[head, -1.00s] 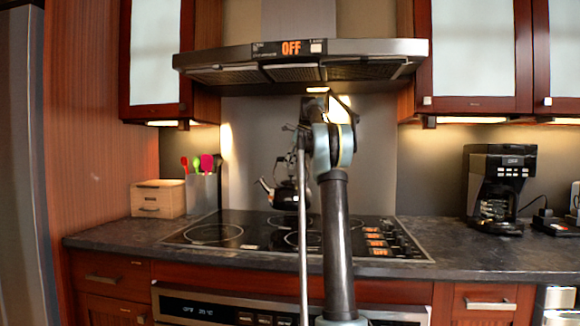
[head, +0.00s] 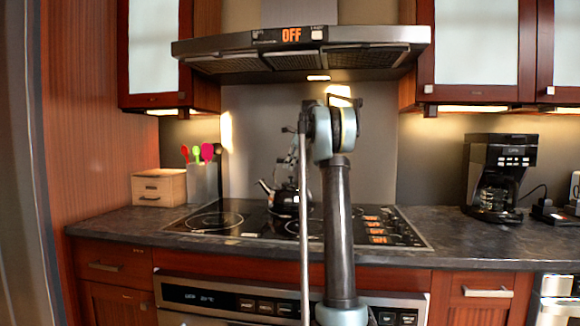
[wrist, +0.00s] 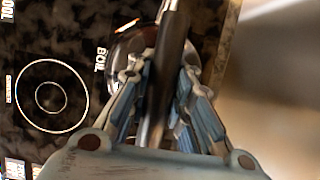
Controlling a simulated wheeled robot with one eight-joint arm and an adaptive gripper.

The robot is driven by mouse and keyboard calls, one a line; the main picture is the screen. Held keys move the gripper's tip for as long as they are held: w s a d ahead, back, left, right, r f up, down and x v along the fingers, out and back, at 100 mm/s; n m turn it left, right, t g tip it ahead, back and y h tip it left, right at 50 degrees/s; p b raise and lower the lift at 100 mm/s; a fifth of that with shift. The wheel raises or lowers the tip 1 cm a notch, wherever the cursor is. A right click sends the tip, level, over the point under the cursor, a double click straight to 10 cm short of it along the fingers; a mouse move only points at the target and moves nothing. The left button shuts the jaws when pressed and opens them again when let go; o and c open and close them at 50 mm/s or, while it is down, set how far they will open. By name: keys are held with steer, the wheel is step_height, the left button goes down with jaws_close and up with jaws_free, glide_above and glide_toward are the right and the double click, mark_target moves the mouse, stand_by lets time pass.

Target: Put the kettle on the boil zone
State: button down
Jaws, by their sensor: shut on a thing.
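The kettle (head: 284,202) is dark and shiny, with its spout to the left. It is upright over the back part of the black cooktop (head: 245,235). My gripper (wrist: 158,78) is shut on the kettle's dark handle (wrist: 172,45); the shiny kettle body (wrist: 128,44) shows below it. In the wrist view the BOIL label (wrist: 101,60) is on the cooktop just left of the kettle. The zone's ring is hidden, and I cannot tell whether the kettle's base touches the glass. In the head view my arm hides the gripper and part of the kettle.
The range hood (head: 300,50) hangs above, its display reading OFF. A wooden box (head: 158,187) and a utensil holder (head: 203,183) stand left of the cooktop. A coffee maker (head: 498,178) stands at right. The front-left burner ring (head: 215,222) is bare.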

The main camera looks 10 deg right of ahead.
steer(key=c, duration=1.4)
jaws_free()
steer(key=shift+f, duration=0.1)
steer(key=shift+c, duration=0.2)
steer(key=v, duration=1.2)
